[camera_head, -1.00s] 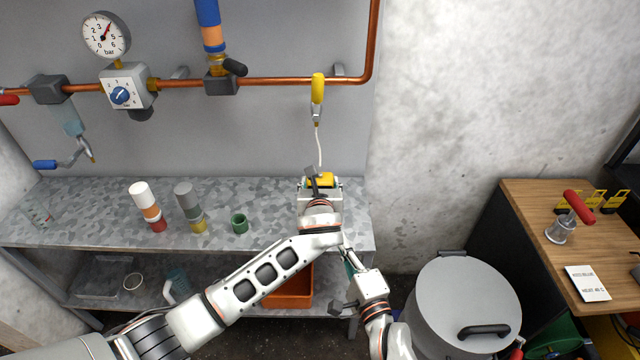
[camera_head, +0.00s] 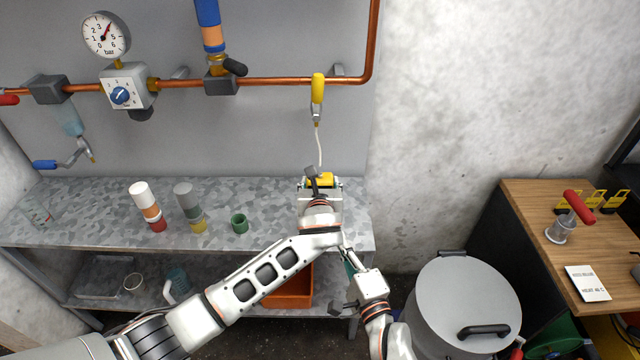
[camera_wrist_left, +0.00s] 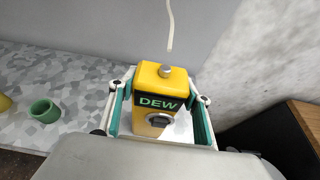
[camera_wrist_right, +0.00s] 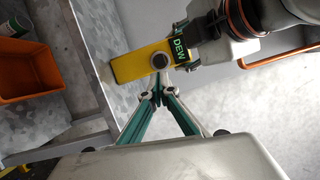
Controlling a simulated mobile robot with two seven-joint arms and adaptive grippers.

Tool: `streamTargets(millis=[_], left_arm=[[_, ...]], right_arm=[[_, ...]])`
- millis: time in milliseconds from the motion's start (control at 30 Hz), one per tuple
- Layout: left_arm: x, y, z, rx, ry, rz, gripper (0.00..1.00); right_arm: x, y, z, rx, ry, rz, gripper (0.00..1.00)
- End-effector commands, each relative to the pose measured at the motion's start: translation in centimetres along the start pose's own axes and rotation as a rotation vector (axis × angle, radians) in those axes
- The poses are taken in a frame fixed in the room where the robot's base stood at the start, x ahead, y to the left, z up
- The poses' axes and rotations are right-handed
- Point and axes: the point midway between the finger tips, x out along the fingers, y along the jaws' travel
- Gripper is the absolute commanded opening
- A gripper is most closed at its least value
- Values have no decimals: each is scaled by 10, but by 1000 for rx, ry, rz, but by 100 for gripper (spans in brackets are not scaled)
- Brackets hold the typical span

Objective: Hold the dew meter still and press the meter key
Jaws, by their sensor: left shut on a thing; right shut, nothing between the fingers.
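The dew meter is a yellow block with a dark DEW label, at the bench's back right in the head view (camera_head: 320,179). My left gripper (camera_head: 320,186) is shut on it. In the left wrist view the meter (camera_wrist_left: 150,82) stands between the green finger pads, with a grey knob (camera_wrist_left: 165,71) on top and a dark round part (camera_wrist_left: 159,120) below the label. My right gripper (camera_wrist_right: 160,94) is shut and empty; its fingertips are close to the meter (camera_wrist_right: 136,66). I cannot tell whether they touch it. A round grey part (camera_wrist_right: 133,61) shows there; which part is the meter key is unclear.
A white hose (camera_head: 319,147) hangs from a yellow-handled tap (camera_head: 317,90) above the meter. A green cup (camera_head: 239,223) and two banded cylinders stand left on the speckled bench (camera_head: 100,195). An orange bin (camera_head: 290,291) is below; a grey drum (camera_head: 462,295) stands right.

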Motion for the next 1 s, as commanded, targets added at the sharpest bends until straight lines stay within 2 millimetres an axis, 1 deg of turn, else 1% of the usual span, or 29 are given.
streamTargets(millis=[233, 367, 467, 600, 700, 867, 1000], left_arm=[[0, 0, -1, 0, 2, 0, 14], [0, 0, -1, 0, 2, 0, 14], [0, 0, -1, 0, 2, 0, 14], [0, 0, -1, 0, 2, 0, 14], [0, 0, -1, 0, 2, 0, 14], [0, 0, -1, 0, 2, 1, 14], [0, 0, -1, 0, 2, 0, 14]], right_arm=[[0, 0, 0, -5, -3, 0, 0], [4, -5, 5, -56, -39, -3, 0], [9, -10, 14, -146, -99, -5, 0], [14, -16, 29, -326, -207, -6, 0], [15, -17, 37, -463, -279, -5, 0], [13, -14, 43, -681, -379, -4, 0], [10, -9, 41, -849, -441, -4, 0]])
